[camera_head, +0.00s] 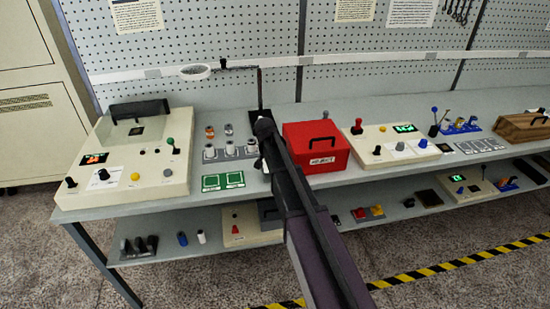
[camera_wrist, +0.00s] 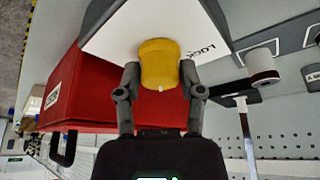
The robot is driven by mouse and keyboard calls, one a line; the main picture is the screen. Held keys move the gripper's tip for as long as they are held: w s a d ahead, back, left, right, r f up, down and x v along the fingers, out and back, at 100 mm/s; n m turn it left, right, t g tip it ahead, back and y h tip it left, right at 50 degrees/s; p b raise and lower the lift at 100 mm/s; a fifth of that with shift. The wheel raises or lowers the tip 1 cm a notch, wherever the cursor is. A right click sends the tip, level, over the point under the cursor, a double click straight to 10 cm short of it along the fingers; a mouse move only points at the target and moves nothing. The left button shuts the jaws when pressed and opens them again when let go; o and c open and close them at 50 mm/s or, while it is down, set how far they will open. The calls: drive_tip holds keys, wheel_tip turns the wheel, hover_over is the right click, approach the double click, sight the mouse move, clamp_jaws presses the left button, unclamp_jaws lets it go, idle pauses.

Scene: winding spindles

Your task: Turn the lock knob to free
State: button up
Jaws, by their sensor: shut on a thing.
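The yellow lock knob (camera_wrist: 159,60) shows in the wrist view on a white panel (camera_wrist: 110,30). The word LOCK is printed on the panel just right of the knob. A small pale mark sits at the knob's lower edge. My gripper (camera_wrist: 159,74) is shut on the knob, with one finger on each side of it. A FREE marking cannot be seen. In the head view my arm reaches over the bench, left of the red box, and hides the knob; my fingers cannot be made out there.
The red box (camera_head: 302,154) with a black handle stands close right of my arm; in the wrist view it (camera_wrist: 85,90) lies just left of the knob. Several spindles in grey holders (camera_head: 230,151) stand left of the arm. A cream control console (camera_head: 130,165) is farther left.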

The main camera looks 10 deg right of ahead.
drive_tip(key=shift+s+m, duration=0.1)
drive_tip(key=shift+m, duration=0.6)
drive_tip(key=shift+g, duration=0.3)
drive_tip(key=o, duration=1.2)
drive_tip(key=shift+f, duration=0.1)
drive_tip(key=shift+c, duration=0.2)
drive_tip(key=shift+n, duration=0.4)
